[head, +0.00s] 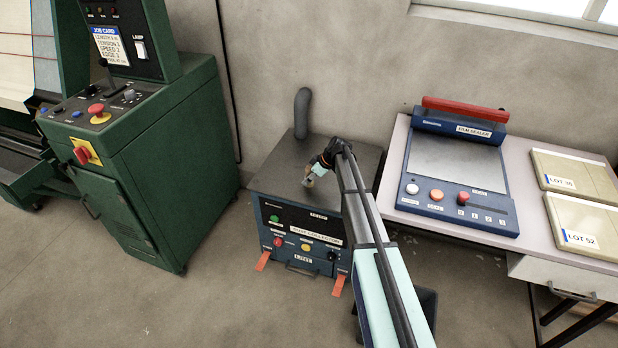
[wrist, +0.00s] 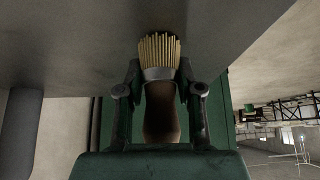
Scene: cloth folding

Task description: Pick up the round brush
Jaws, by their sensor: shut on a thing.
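The round brush (wrist: 159,75) has pale bristles, a metal collar and a brown handle. In the wrist view it lies between the two fingers of my gripper (wrist: 160,92), which are shut on it near the collar, with the bristles pointing away from the wrist. In the head view my gripper (head: 317,170) is over the front part of the dust collector's grey top (head: 275,170), with the brush (head: 309,181) small at its tip. I cannot tell whether the brush touches the top or is clear of it.
A dark upright hose (head: 302,112) rises from the back of the collector. A green machine (head: 185,150) stands to the left. A table (head: 395,150) with a film sealer (head: 455,165) and flat packs marked LOT (head: 585,230) is to the right. Open floor lies in front.

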